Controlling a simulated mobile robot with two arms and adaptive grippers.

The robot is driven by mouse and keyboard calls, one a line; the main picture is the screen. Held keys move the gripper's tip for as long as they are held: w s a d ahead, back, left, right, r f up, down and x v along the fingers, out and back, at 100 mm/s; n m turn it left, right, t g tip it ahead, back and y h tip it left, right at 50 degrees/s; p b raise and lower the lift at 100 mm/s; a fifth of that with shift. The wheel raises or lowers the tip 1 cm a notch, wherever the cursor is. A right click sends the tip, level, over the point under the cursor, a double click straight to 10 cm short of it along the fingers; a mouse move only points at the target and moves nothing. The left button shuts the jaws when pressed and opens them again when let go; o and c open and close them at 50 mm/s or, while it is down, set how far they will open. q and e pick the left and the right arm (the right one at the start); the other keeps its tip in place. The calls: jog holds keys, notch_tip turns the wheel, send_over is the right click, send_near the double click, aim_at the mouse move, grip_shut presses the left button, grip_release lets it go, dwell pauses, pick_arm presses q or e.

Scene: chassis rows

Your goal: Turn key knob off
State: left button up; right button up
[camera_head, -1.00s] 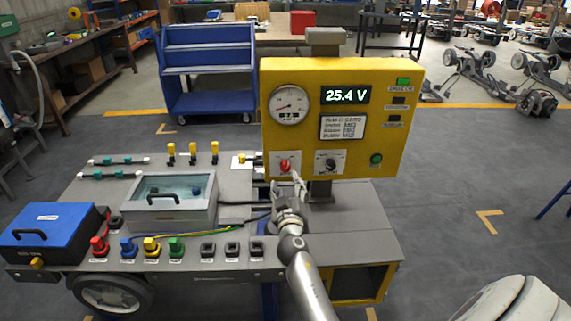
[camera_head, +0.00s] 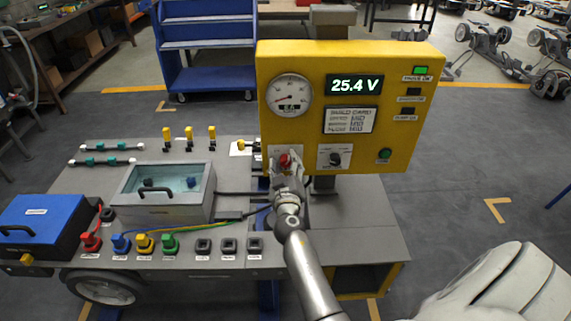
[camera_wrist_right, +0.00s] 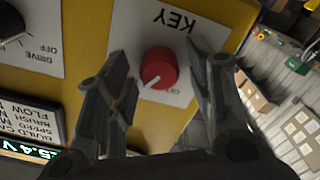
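The key knob (camera_head: 285,160) is a round red knob with a pale pointer line, on a white plate low on the yellow panel (camera_head: 400,140). In the right wrist view the red knob (camera_wrist_right: 159,68) sits under the word KEY, upside down there. Its pointer slants toward a small label that a finger partly hides. My right gripper (camera_head: 287,178) is at the knob from the front; in the wrist view its two fingers (camera_wrist_right: 165,95) are spread on either side of the knob, with gaps visible. My left gripper is not in view.
A black DRIVE knob (camera_head: 334,158) is just right of the key knob, and a green button (camera_head: 384,155) is further right. The display (camera_head: 354,85) reads 25.4 V. A clear-lidded box (camera_head: 165,195) and several coloured plugs stand on the bench at left.

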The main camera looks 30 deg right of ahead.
jog(key=c, duration=0.8)
jog(key=shift+n+b, duration=0.6)
jog(key=shift+n, duration=2.2)
jog(key=n, duration=0.6)
jog(key=shift+n, duration=0.3)
jog(key=o, duration=1)
jog(key=shift+w+f, duration=0.1)
jog(key=v, duration=1.2)
